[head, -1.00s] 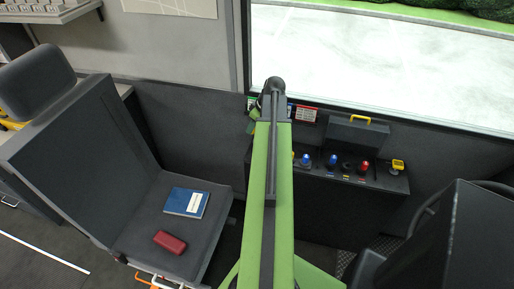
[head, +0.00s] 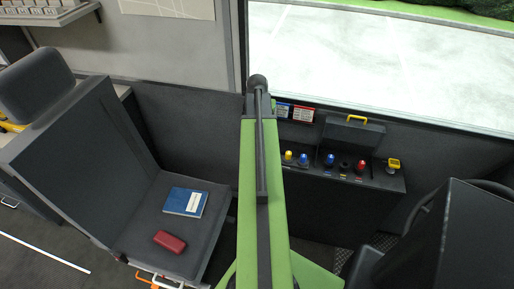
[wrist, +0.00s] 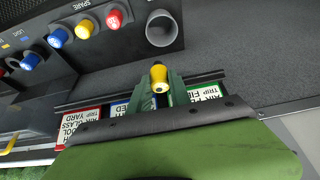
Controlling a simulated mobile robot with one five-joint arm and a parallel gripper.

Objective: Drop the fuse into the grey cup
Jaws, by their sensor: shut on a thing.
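The fuse (wrist: 158,74) is a small yellow piece held upright between the green jaws of my gripper (wrist: 160,88) in the wrist view. The grey cup (wrist: 162,29), a round open grey ring, stands on the dark panel above the fuse in that picture. The fuse is apart from the cup, with a gap between them. In the head view my green arm hides the cup, the fuse and my gripper.
A red fuse (wrist: 115,18), a yellow one (wrist: 86,28) and blue ones (wrist: 58,37) stand in the panel left of the cup. A rack with red (wrist: 82,122) and other label cards lies behind my jaws. A dark case (head: 344,132) with a yellow handle sits behind the panel.

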